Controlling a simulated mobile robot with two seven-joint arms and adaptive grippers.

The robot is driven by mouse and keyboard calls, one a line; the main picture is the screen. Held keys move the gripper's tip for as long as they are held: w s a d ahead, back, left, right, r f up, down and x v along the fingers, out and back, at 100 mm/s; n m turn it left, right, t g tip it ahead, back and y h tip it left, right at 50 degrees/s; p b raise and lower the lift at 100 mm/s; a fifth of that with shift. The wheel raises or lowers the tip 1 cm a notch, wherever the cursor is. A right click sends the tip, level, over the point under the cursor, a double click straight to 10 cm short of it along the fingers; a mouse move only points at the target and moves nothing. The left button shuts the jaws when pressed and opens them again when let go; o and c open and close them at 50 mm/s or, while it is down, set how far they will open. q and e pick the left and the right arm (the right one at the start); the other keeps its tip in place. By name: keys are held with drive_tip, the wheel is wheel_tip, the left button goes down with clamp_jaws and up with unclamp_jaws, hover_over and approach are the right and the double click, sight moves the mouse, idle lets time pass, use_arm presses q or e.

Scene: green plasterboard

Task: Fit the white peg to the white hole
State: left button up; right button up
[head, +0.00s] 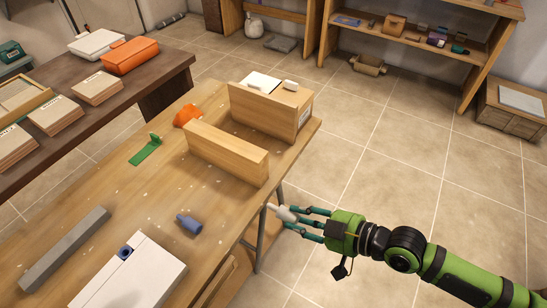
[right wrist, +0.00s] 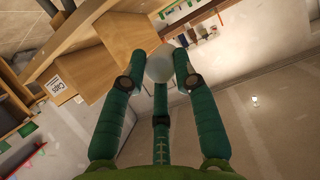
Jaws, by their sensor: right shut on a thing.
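My right gripper (head: 296,218) is shut on the white peg (head: 284,213), beyond the table's right edge and in front of the wooden blocks. In the right wrist view, the rounded white peg (right wrist: 160,64) sits between the green fingertips (right wrist: 160,72). A white hole cannot be made out in either view. A white block (head: 150,279) at the table's front has a blue-ringed hole (head: 125,252) in its top. A blue peg (head: 188,223) lies on the table near it. My left gripper is not in view.
A long wooden block (head: 227,153) and a wooden box (head: 275,112) with white pieces on top stand near the table's right edge. A grey bar (head: 65,248), green bracket (head: 146,150) and orange object (head: 186,115) lie on the table (head: 140,200).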

drive_tip(key=d+r, duration=0.9)
drive_tip(key=r, duration=0.3)
drive_tip(key=shift+w+r, duration=0.2)
drive_tip(key=shift+w, duration=0.2)
drive_tip(key=shift+f, duration=0.1)
